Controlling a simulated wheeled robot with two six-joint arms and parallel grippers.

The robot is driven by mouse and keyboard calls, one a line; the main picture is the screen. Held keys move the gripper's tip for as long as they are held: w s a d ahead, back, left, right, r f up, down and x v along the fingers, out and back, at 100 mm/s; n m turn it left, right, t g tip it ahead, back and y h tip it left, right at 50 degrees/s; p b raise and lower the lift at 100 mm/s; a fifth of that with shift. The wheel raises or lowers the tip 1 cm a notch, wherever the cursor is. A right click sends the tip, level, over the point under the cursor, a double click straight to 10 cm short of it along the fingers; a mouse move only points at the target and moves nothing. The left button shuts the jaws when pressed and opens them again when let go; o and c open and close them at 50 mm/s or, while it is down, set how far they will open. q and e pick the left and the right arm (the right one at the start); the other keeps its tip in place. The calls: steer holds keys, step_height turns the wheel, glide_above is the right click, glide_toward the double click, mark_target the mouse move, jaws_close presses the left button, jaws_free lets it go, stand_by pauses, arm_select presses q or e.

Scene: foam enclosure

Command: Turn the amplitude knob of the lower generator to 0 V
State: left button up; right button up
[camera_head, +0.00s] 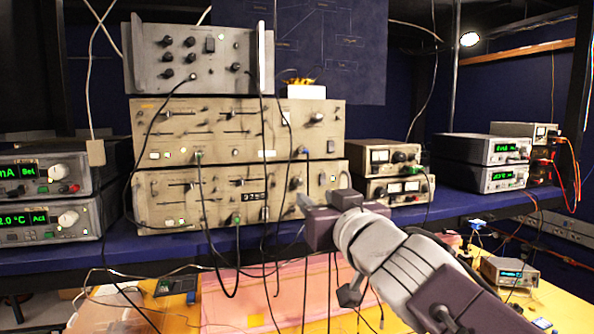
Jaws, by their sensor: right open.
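Two beige generators are stacked at the middle of the shelf. The lower generator (160,200) has a row of sliders, a small number display, lit buttons and several knobs; a dark knob (296,184) sits right of its display. I cannot read the labels to tell which knob is the amplitude one. My right gripper (325,200) comes in from the lower right, in front of the lower generator's right end, and covers part of its lower right front. Its jaws are open, with nothing seen between them. Whether it touches the panel is unclear. My left gripper is not in view.
The upper generator (230,125) and a grey rack unit (190,60) stand above. Metered supplies (385,157) stand just right, and green-display units (45,200) at left. A pink sheet (260,290) lies below the blue shelf.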

mark_target(299, 184)
steer(key=w+a, duration=0.1)
steer(key=w+p, duration=0.1)
steer(key=w, duration=0.1)
steer(key=w+a, duration=0.1)
steer(key=shift+w+a+r, duration=0.3)
steer(key=shift+w+a, duration=0.05)
steer(key=shift+w, duration=0.05)
steer(key=w+p, duration=0.1)
steer(key=w, duration=0.3)
steer(key=shift+f, duration=0.15)
steer(key=shift+s+a, duration=0.1)
steer(key=shift+a, duration=0.1)
steer(key=shift+s+a, duration=0.1)
steer(key=shift+c, duration=1.2)
steer(key=c, duration=0.5)
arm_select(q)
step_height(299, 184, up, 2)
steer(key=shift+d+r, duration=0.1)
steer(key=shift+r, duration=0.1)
arm_select(e)
jaws_close()
